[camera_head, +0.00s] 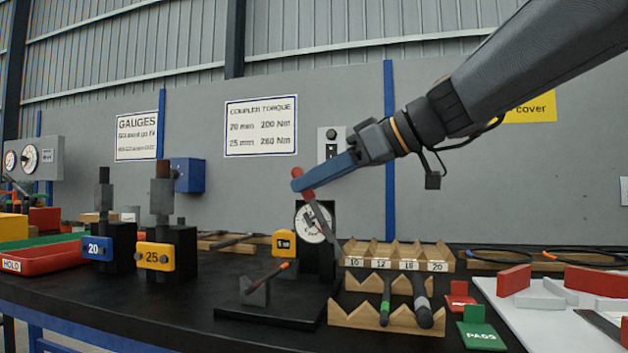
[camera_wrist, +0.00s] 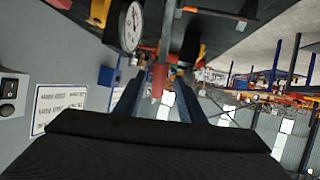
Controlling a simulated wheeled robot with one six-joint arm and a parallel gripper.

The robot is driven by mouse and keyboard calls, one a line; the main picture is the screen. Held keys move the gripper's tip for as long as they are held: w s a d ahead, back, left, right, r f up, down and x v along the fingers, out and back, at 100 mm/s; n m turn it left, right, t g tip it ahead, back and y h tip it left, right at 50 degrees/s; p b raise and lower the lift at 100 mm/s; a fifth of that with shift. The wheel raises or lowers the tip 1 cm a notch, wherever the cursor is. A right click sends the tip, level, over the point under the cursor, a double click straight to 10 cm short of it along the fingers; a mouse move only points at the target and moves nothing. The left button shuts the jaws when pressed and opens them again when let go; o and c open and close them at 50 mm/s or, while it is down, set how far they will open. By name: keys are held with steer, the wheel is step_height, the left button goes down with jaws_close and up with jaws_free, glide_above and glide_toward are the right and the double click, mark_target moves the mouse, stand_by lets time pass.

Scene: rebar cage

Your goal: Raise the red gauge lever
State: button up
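The red gauge lever (camera_head: 309,191) stands steeply raised beside the dial gauge (camera_head: 313,225), its red tip leaning up to the left. The lever's red end also shows in the wrist view (camera_wrist: 159,80), and the dial shows there too (camera_wrist: 131,26). My gripper (camera_head: 298,185) reaches in from the upper right, its blue fingers at the lever's red end. In the wrist view my gripper (camera_wrist: 161,88) has its fingers apart, with the red end between them and a gap visible on each side. Contact with the lever cannot be told.
Wooden racks (camera_head: 398,257) with size labels stand right of the gauge. A yellow tag (camera_head: 285,244) is close to its left. Black stands marked 20 (camera_head: 97,248) and 25 (camera_head: 155,257) stand farther left. A green PASS marker (camera_head: 481,335) lies at right. Space above the bench is mostly clear.

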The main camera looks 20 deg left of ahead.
steer(key=shift+d, duration=0.1)
steer(key=w+v, duration=0.1)
steer(key=v, duration=0.6)
steer(key=shift+s+d+p, duration=0.35)
steer(key=shift+s+p, duration=0.1)
steer(key=shift+s, duration=0.05)
steer(key=shift+r, duration=0.15)
